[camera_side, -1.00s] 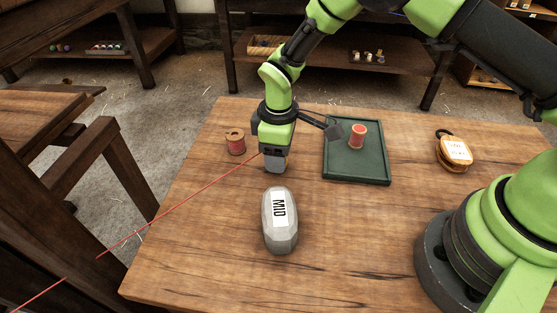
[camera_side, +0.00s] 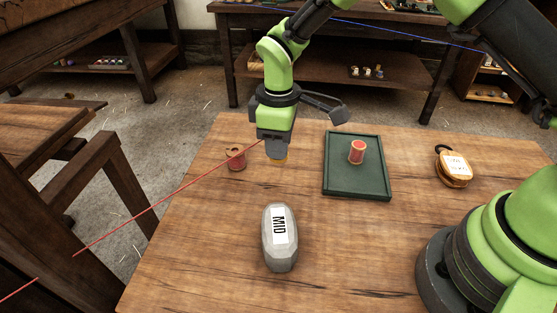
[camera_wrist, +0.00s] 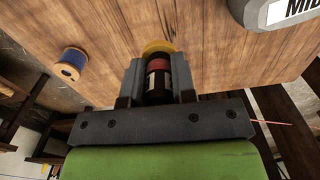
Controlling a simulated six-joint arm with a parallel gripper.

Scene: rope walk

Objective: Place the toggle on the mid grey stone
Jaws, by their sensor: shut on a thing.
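My gripper (camera_side: 277,152) is above the table in the side view, behind the stone. It is shut on the toggle, whose yellow-orange end (camera_side: 278,161) shows below the fingers. In the wrist view the toggle (camera_wrist: 157,68) is a dark, red-banded cylinder with a yellow end, upright between the fingers (camera_wrist: 157,85); its rest is hidden by the jaws. The mid grey stone (camera_side: 280,258), labelled MID, lies on the bare table in front of my gripper, apart from the toggle. It shows partly in the wrist view's top right corner (camera_wrist: 248,12).
A dark green tray (camera_side: 340,178) holds a red spool (camera_side: 357,151). A wooden spool with red thread (camera_side: 236,160) stands left, a labelled tan stack (camera_side: 455,168) right. A blue spool (camera_wrist: 70,65) shows in the wrist view. A red line (camera_side: 165,198) runs left from near my gripper.

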